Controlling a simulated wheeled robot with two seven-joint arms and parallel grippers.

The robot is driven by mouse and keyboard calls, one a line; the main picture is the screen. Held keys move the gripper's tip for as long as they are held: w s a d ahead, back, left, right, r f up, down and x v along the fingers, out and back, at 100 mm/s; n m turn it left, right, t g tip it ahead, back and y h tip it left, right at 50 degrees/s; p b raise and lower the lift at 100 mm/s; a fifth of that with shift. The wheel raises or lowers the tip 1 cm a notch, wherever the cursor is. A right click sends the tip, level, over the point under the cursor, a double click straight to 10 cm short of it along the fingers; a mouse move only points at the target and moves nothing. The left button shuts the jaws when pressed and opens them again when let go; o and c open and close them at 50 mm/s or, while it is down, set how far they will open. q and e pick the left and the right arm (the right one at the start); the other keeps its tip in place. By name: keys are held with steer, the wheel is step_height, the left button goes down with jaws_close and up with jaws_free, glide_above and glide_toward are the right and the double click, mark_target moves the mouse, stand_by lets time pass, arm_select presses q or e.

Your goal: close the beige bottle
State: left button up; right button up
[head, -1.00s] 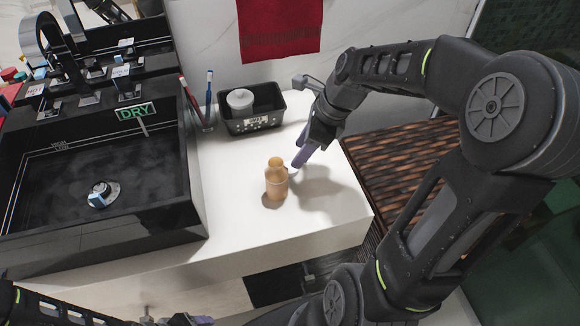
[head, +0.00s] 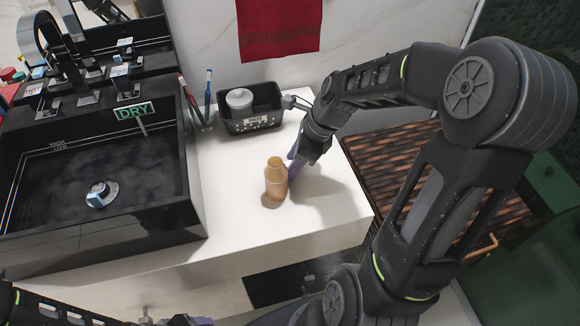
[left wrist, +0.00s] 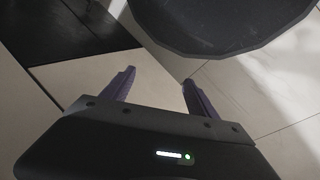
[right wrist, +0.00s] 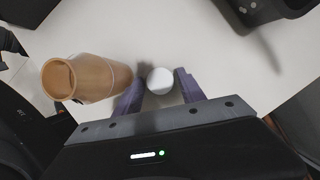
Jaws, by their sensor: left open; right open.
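The beige bottle (head: 276,180) stands upright on the white counter, to the right of the sink. In the right wrist view, the bottle (right wrist: 88,77) shows an uncovered, darker top and stands just left of my right gripper's fingers. A small white round piece (right wrist: 160,80), which looks like a cap, lies between the spread fingers of my right gripper (right wrist: 161,88); I cannot tell whether they touch it. In the head view my right gripper (head: 293,170) is beside the bottle's right side and hides this piece. My left gripper (left wrist: 158,90) is open and empty, low in front of the counter.
A dark basket (head: 252,126) holding a white jar (head: 239,99) stands at the back of the counter, beside a cup with toothbrushes (head: 208,100). The black sink (head: 100,215) is at left. The counter's front and right part is clear.

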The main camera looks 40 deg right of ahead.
steer(key=shift+c, duration=0.6)
jaws_close()
